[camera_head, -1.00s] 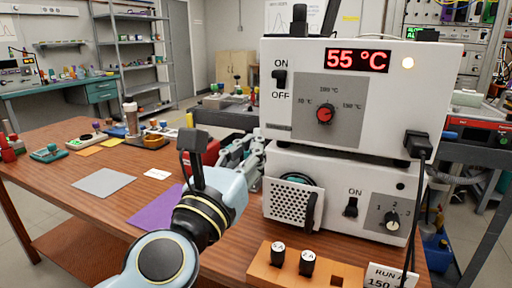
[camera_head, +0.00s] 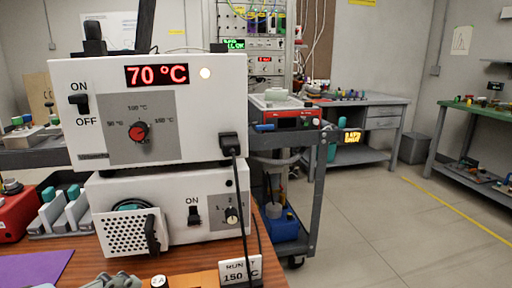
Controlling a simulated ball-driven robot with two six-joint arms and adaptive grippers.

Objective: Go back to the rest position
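The instrument stack shows in the head view. Its upper white heater box (camera_head: 215,110) has a red display (camera_head: 157,75) reading 70 °C, a lit lamp and a red dial. My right gripper is not in view.
An orange block with a vial cap (camera_head: 158,281) and a "RUN AT 150 °C" card (camera_head: 242,268) stand at the table's front edge. A rack with teal tops (camera_head: 62,208) is left of the boxes. A grey cart (camera_head: 310,190) stands right; open floor lies beyond.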

